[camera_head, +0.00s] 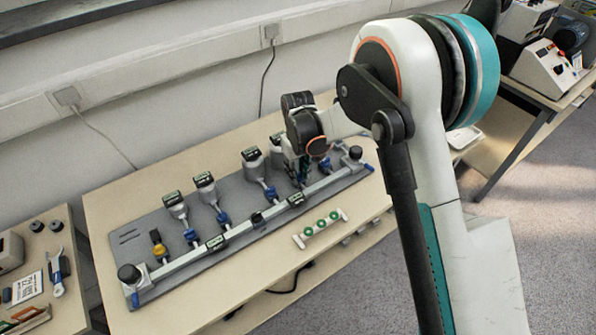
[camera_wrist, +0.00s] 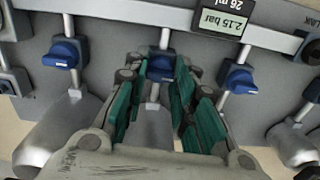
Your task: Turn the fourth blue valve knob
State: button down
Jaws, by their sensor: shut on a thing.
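My gripper (camera_head: 303,170) reaches down to the right part of the grey valve board (camera_head: 130,215) in the head view. In the wrist view, my gripper's teal fingers (camera_wrist: 157,85) are closed around a blue valve knob (camera_wrist: 160,66) on a thin pipe. Another blue knob (camera_wrist: 64,53) is to its left and one (camera_wrist: 239,78) to its right, both apart from the fingers. In the head view, three blue knobs (camera_head: 190,235), (camera_head: 223,218) and (camera_head: 270,193) show left of my gripper. The held knob is hidden there.
A long metal rail (camera_head: 185,262) with small displays runs along the board's front; one display (camera_wrist: 223,18) reads 2.15 bar. Grey meters (camera_head: 175,204) stand behind the knobs. A small green-ringed rack (camera_head: 320,228) lies on the table (camera_head: 225,292) in front.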

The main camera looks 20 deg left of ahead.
jog(key=shift+n, duration=0.5)
jog(key=c, duration=1.3)
grip_release()
notch_tip(320, 180, up, 12)
